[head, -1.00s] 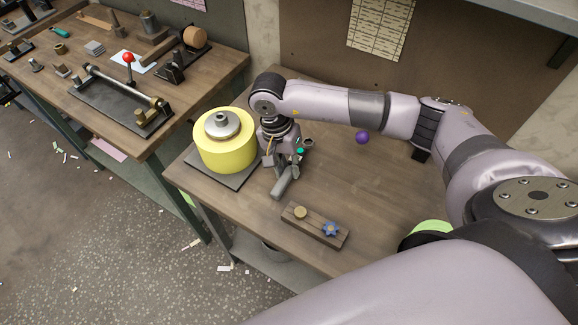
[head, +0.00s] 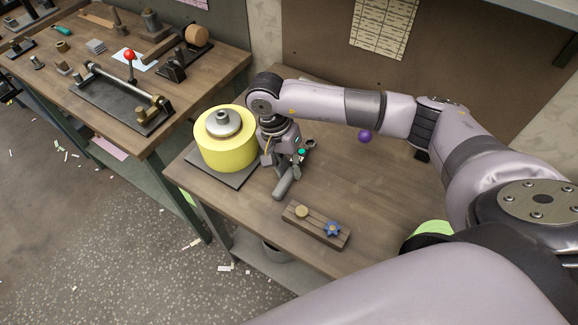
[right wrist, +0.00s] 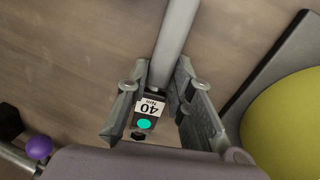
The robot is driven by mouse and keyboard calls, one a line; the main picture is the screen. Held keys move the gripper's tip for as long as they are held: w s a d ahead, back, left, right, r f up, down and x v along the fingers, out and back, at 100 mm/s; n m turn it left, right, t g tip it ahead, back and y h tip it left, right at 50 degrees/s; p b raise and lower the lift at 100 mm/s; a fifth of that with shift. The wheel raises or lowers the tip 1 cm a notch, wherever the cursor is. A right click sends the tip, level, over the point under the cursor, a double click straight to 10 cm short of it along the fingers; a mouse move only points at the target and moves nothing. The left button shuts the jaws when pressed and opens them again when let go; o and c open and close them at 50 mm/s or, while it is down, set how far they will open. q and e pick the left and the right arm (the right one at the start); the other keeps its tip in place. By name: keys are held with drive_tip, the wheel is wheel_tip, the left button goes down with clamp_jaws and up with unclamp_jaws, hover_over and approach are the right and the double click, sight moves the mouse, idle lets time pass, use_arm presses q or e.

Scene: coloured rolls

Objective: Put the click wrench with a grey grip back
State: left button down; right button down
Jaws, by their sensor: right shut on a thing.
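The click wrench (head: 283,188) has a grey cylindrical grip that points toward the front edge of the workbench. A ring-shaped end shows on the far side of my right gripper. In the right wrist view its grey grip (right wrist: 176,42) runs up from the jaws, and a "40 Nm" label and a teal dot show on its dark body. My right gripper (head: 285,167) points down and is shut on the wrench, low over the bench. I cannot tell whether the wrench touches the wood. The fingers hide its middle in the head view. My left gripper is not in view.
A yellow roll (head: 226,153) with a metal hub stands on a dark plate close left of my gripper. A wooden block (head: 317,225) with a brass knob and a blue star knob lies in front. A purple ball (head: 365,136) is behind. Bare wood lies right of the wrench.

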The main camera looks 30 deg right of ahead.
drive_tip(key=shift+f, duration=0.1)
drive_tip(key=c, duration=1.3)
unclamp_jaws()
drive_tip(key=shift+c, duration=0.2)
drive_tip(key=v, duration=1.2)
drive_tip(key=shift+s, duration=0.15)
